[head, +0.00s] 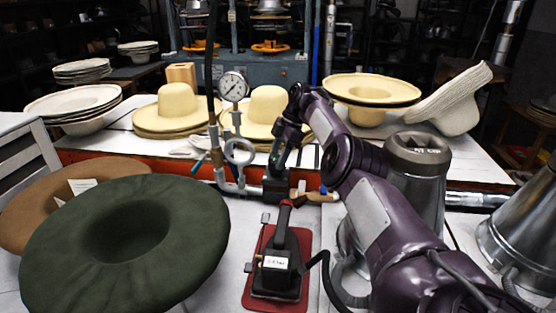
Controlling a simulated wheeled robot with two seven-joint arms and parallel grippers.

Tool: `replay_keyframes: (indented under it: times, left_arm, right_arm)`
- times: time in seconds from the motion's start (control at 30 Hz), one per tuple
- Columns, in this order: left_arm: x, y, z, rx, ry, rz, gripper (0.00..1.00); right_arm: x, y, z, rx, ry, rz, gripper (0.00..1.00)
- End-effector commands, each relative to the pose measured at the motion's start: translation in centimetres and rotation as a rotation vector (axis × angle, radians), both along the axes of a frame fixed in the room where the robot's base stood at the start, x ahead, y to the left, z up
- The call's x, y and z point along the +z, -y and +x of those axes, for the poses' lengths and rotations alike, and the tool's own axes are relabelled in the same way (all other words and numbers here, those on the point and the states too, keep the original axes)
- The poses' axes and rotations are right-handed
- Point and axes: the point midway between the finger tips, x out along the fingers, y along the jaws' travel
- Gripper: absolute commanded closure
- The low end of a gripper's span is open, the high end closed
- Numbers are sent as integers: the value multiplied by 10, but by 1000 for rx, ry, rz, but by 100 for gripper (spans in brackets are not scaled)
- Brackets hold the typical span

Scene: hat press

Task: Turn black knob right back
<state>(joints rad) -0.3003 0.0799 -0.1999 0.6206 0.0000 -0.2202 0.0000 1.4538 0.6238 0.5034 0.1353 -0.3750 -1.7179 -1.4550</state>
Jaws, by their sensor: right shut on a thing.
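My right arm comes in from the right and bends over the work surface. Its gripper (277,188) points down at the pipework in the middle of the head view, just behind the iron. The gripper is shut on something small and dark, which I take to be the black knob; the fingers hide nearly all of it. How far the knob is turned cannot be seen. The pipework carries a round pressure gauge (233,87) and a metal ring (239,152), left of the gripper. My left gripper is not in view.
A black iron (277,264) stands on a red mat (257,292) in front of the gripper. A dark green hat (70,235) fills the left front. Straw hats (176,105) stand behind the pipework. A metal cone with a dark top (418,152) stands close to my right arm.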

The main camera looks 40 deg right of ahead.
Motion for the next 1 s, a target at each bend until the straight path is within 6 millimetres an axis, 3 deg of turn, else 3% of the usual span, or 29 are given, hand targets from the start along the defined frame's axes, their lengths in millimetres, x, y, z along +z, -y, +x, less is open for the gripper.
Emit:
replay_keyframes:
  times: [0.53,0.57,0.7,1.0]
  left_arm:
    - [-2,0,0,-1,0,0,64]
    - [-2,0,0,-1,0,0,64]
    - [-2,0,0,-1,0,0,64]
    - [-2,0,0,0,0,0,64]
  right_arm:
    - [0,1,0,16,0,-2,76]
    - [1,1,0,15,1,-3,50]
    - [0,1,0,15,1,-3,32]
    - [2,0,0,15,2,-2,32]
